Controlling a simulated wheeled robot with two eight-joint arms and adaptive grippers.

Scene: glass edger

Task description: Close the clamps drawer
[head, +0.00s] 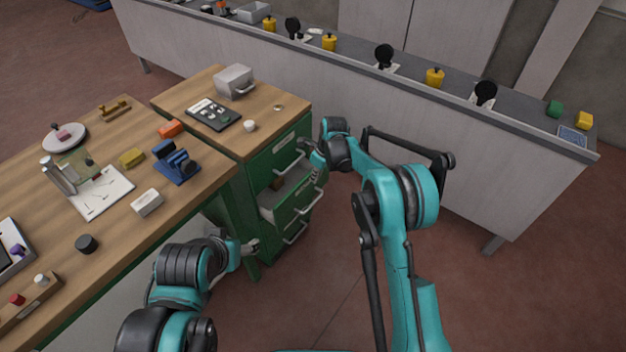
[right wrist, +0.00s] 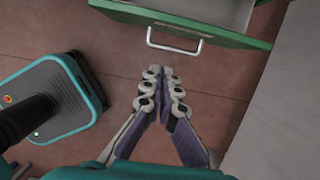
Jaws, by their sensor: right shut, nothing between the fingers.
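A green drawer cabinet (head: 277,150) stands under the wooden worktop. One of its drawers (head: 268,206) is pulled out, with its grey inside showing; I cannot read which label it bears. In the right wrist view the open drawer's green front (right wrist: 225,37) and pale bar handle (right wrist: 174,42) lie at the top. My right gripper (head: 314,158) is by the open drawer in the head view; in the right wrist view its fingers (right wrist: 162,78) are together, empty and apart from the handle. My left gripper (head: 254,246) hangs left of the cabinet; its finger gap is too small to judge.
The wooden workbench (head: 190,205) on the left carries tools and small parts. A long grey counter (head: 400,115) runs behind and to the right, close to my right arm. Open reddish floor (head: 480,290) lies at front right.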

